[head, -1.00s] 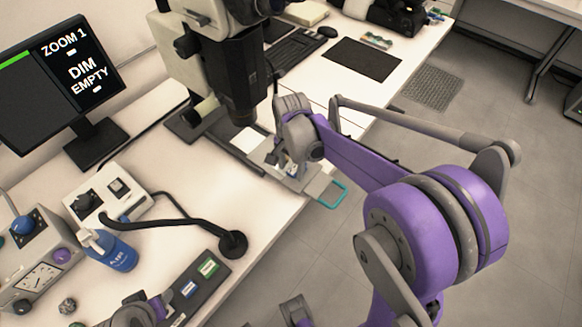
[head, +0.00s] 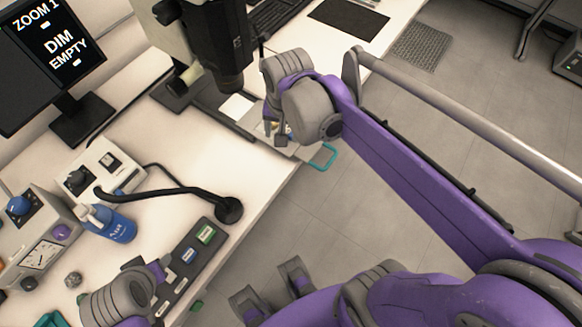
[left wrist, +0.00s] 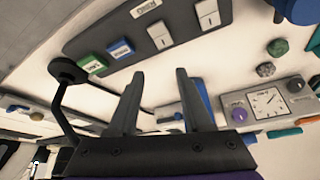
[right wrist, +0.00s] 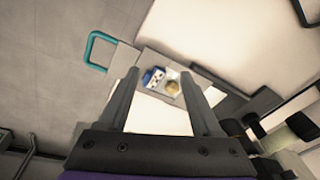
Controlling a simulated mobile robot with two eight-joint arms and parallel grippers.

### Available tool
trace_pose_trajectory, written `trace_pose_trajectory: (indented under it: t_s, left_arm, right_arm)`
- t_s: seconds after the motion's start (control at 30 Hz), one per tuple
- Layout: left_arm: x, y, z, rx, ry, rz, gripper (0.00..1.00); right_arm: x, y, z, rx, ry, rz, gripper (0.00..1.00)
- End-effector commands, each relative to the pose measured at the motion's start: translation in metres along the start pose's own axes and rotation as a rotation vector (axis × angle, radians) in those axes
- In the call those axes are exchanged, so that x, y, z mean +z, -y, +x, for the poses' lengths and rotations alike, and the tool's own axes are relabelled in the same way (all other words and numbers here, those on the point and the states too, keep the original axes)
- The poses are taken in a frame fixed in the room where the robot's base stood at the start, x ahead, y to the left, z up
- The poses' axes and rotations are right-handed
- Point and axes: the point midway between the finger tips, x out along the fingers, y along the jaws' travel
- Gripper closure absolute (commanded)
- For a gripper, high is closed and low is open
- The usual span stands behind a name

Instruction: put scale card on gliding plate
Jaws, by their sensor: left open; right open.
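My right gripper (right wrist: 160,72) is open and empty above a grey plate with a teal handle (right wrist: 98,50). A small blue-and-white piece (right wrist: 153,77) and a round yellowish piece (right wrist: 172,88) lie on it, between the fingers in the picture. A white flat square (head: 237,107) lies beside the right gripper (head: 276,131) under the microscope; I cannot tell if it is part of the gliding plate. My left gripper (left wrist: 160,75) is open and empty near a dark labelled strip (left wrist: 150,42) with green and blue tags. I cannot tell which piece is the scale card.
The microscope (head: 212,45) stands close behind my right gripper. A blue bottle (head: 110,222), a black bent arm on a round base (head: 229,209) and control boxes (head: 35,235) crowd the left of the table. The table's right edge drops to open floor.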

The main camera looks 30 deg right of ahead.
Motion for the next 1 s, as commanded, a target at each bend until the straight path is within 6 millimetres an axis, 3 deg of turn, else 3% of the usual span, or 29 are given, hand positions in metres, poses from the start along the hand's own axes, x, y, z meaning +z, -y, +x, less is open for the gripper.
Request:
trace_pose_trajectory:
  t_s: [0.03,0.1,0.33,0.5,1.0]
  left_arm:
    - [0.000,0.000,0.000,0.000,0.000,0.000,0.50]
    - [0.000,0.000,0.000,0.000,0.000,0.000,0.50]
    - [0.000,0.000,0.000,0.000,0.000,0.000,0.50]
    - [0.000,0.000,0.000,0.000,0.000,0.000,0.50]
    - [0.000,0.000,0.000,0.000,0.000,0.000,0.50]
  right_arm:
    - [0.023,-0.009,0.005,-0.027,-0.033,-0.110,0.34]
    - [0.046,-0.019,0.012,-0.058,-0.083,-0.264,0.34]
    - [0.099,-0.044,0.039,-0.110,-0.221,-0.633,0.34]
    - [0.111,-0.050,0.047,-0.117,-0.258,-0.726,0.34]
    - [0.110,-0.050,0.047,-0.117,-0.259,-0.729,0.34]
